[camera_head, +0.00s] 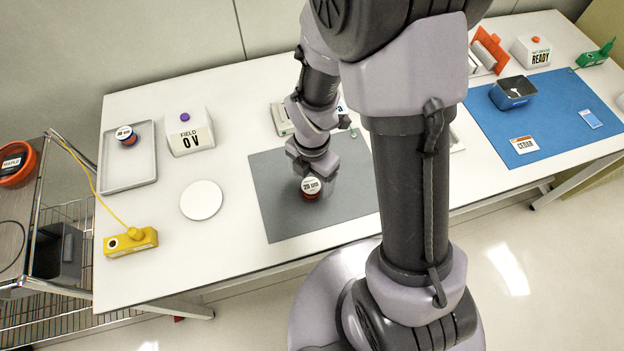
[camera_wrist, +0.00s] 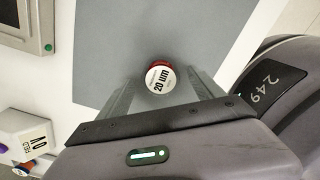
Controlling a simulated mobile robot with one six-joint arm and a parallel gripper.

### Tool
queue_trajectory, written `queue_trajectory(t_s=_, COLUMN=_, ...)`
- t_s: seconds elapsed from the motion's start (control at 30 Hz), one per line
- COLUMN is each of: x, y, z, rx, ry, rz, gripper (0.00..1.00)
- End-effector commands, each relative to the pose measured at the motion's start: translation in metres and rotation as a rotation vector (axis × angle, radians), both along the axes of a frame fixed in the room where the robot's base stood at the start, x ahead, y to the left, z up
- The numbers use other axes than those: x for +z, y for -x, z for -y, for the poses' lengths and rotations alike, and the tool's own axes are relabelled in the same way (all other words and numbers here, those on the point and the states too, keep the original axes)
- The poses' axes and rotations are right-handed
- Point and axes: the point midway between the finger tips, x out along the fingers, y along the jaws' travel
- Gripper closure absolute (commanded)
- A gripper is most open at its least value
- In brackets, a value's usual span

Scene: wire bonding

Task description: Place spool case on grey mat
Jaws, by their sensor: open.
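The spool case (camera_head: 311,188) is a small round red case with a white lid marked "20 um". It sits on the grey mat (camera_head: 282,224) near the mat's middle. In the wrist view the spool case (camera_wrist: 160,79) shows just beyond the fingertips, with the grey mat (camera_wrist: 115,60) around it. My gripper (camera_head: 314,172) is over the mat, right at the case. In the wrist view my gripper (camera_wrist: 160,88) has its two fingers apart, one on each side of the case. I cannot tell whether the fingers touch it.
To the left are a white disc (camera_head: 201,200), a box marked "FIELD 0 V" (camera_head: 190,131), a grey tray (camera_head: 142,172) with another round case (camera_head: 126,136), and a yellow device (camera_head: 131,242).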

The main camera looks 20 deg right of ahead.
Motion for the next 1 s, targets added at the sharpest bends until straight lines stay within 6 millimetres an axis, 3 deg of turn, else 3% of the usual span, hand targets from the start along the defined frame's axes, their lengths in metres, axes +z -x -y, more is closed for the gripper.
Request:
queue_trajectory(t_s=0.03, x=0.025, y=-0.001, z=0.0, rx=-0.001, ry=-0.001, rz=0.004, gripper=0.23)
queue_trajectory(t_s=0.1, x=0.045, y=-0.001, z=0.0, rx=0.0, ry=-0.001, rz=0.004, gripper=0.23)
queue_trajectory(t_s=0.2, x=0.068, y=-0.001, z=0.0, rx=0.0, ry=0.0, rz=0.002, gripper=0.23)
queue_trajectory(t_s=0.37, x=0.088, y=0.0, z=0.0, rx=-0.006, ry=-0.001, rz=0.003, gripper=0.23)
queue_trajectory(t_s=0.43, x=0.104, y=-0.001, z=0.0, rx=-0.101, ry=-0.007, rz=0.025, gripper=0.23)
queue_trajectory(t_s=0.47, x=0.117, y=-0.001, z=0.0, rx=-0.196, ry=-0.016, rz=0.047, gripper=0.23)
queue_trajectory(t_s=0.57, x=0.179, y=0.01, z=0.0, rx=-0.728, ry=-0.099, rz=0.137, gripper=0.23)
queue_trajectory(t_s=0.6, x=0.205, y=0.019, z=-0.001, rx=-0.988, ry=-0.16, rz=0.166, gripper=0.23)
queue_trajectory(t_s=0.7, x=0.258, y=0.048, z=-0.004, rx=-1.599, ry=-0.351, rz=0.177, gripper=0.23)
queue_trajectory(t_s=0.83, x=0.296, y=0.083, z=-0.011, rx=-2.169, ry=-0.585, rz=0.087, gripper=0.23)
queue_trajectory(t_s=0.9, x=0.305, y=0.095, z=-0.013, rx=-2.342, ry=-0.664, rz=0.032, gripper=0.23)
queue_trajectory(t_s=1.0, x=0.31, y=0.102, z=-0.015, rx=-2.451, ry=-0.714, rz=-0.012, gripper=0.23)
